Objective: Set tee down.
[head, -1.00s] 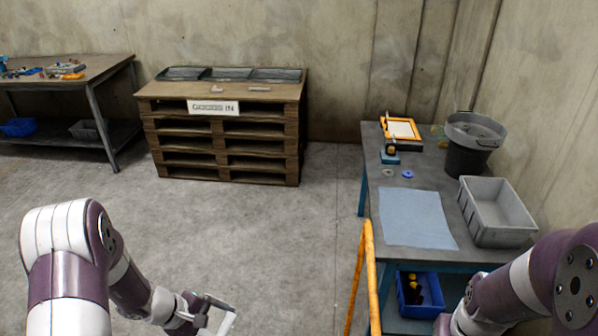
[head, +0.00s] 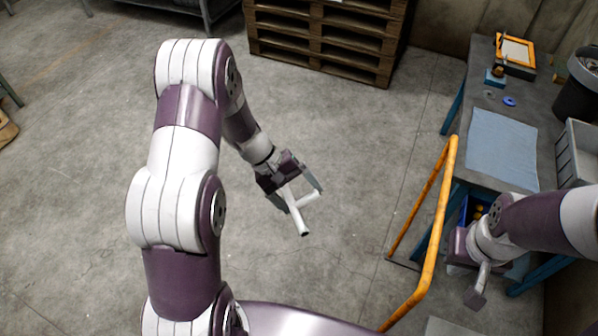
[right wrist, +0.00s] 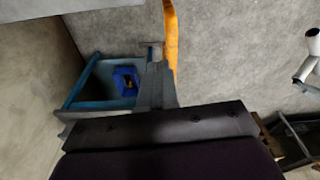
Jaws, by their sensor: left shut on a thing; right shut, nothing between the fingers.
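The tee (head: 302,216) is a pale grey-white pipe piece with a side branch, in the head view. My left gripper (head: 297,197) is shut on it and holds it out over open concrete floor, left of the orange rail. The tee's far end is hidden between the fingers. My right gripper (head: 476,298) is shut and empty, low beside the workbench. Its closed fingers also show in the right wrist view (right wrist: 156,85).
The workbench (head: 533,103) on the right bears a blue mat (head: 502,148), a grey crate (head: 566,158), a dark bucket (head: 577,98) and an orange-framed board (head: 516,50). An orange rail (head: 436,228) stands before it. A pallet stack (head: 325,40) is at the back. A blue bin (right wrist: 126,80) sits under the bench.

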